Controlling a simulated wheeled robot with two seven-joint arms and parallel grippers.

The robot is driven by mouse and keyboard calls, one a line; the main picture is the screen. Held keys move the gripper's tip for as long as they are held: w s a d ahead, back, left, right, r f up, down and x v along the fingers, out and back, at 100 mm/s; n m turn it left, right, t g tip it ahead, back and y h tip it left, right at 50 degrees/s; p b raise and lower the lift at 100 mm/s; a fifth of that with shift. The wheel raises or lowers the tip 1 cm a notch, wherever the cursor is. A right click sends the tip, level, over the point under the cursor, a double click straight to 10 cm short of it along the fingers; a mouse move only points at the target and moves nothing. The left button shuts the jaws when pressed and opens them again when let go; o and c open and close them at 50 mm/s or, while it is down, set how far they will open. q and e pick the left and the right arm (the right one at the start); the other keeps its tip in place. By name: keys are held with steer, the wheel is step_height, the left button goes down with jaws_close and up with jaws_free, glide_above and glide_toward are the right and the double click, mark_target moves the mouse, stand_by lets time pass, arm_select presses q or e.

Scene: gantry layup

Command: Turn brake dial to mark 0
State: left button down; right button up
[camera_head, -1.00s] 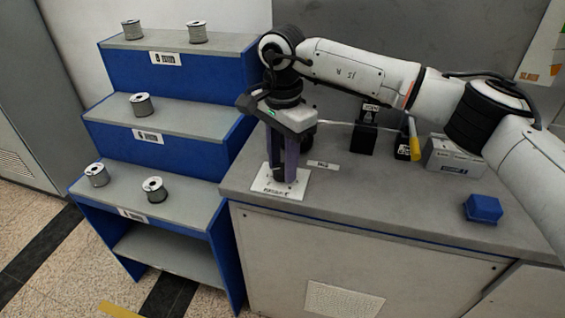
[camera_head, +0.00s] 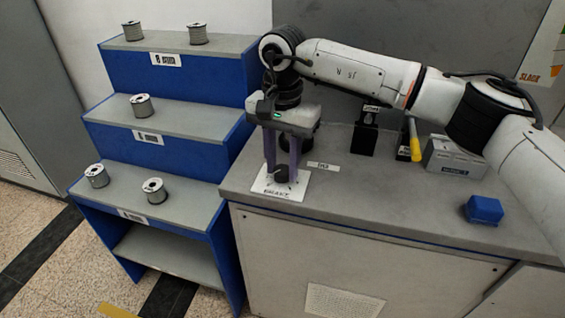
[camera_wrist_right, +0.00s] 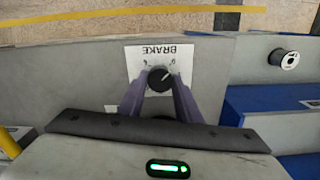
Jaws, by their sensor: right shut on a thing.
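The black brake dial (camera_head: 281,174) stands on a white plate (camera_head: 297,190) at the front left corner of the grey bench. My right gripper (camera_head: 282,168) points down over the plate, its two purple fingers shut on the dial from both sides. In the right wrist view the dial (camera_wrist_right: 159,79) sits between the fingertips (camera_wrist_right: 159,88). Its white pointer line slants toward the upper right of that picture. The plate (camera_wrist_right: 135,62) reads BRAKE upside down there, with small marks above the dial, too small to read surely. My left gripper is not in view.
A blue stepped rack (camera_head: 125,75) with several wire spools stands left of the bench (camera_head: 380,190). A black block (camera_head: 364,138), a yellow-handled lever (camera_head: 416,150) and a grey box (camera_head: 455,158) stand at the back. A blue block (camera_head: 484,209) lies at the right.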

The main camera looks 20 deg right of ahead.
mark_target(283, 169)
steer(key=o, duration=1.1)
steer(key=shift+c, duration=0.2)
step_height(283, 169, up, 10)
steer(key=shift+r, duration=0.2)
